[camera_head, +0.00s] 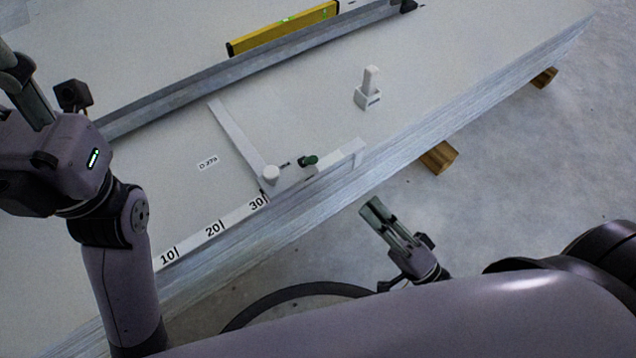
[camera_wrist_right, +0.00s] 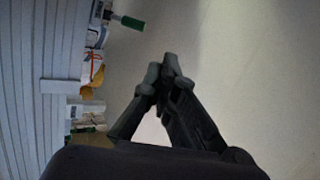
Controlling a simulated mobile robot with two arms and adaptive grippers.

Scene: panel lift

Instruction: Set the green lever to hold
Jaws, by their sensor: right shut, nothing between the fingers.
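The green lever (camera_head: 308,161) is a small dark-green handle on a white sliding fitting at the near edge of the panel stack. A thin dark rod or mark shows just left of it; no "hold" wording is readable. My right gripper (camera_head: 372,208) is off the near edge of the stack, right of and nearer than the lever, apart from it, and its fingers are shut and empty. In the right wrist view the shut fingertips (camera_wrist_right: 165,65) are over bare floor. A green handle on a thin shaft (camera_wrist_right: 132,22) shows there, apart from the fingertips. My left gripper (camera_head: 15,75) is partly cut off.
The pale panel stack (camera_head: 330,110) carries a white T-shaped fence (camera_head: 235,135), a scale marked 10 to 30, a white block with a post (camera_head: 368,95), a metal rail (camera_head: 250,65) and a yellow level (camera_head: 285,28). Wooden blocks (camera_head: 438,157) stick out below.

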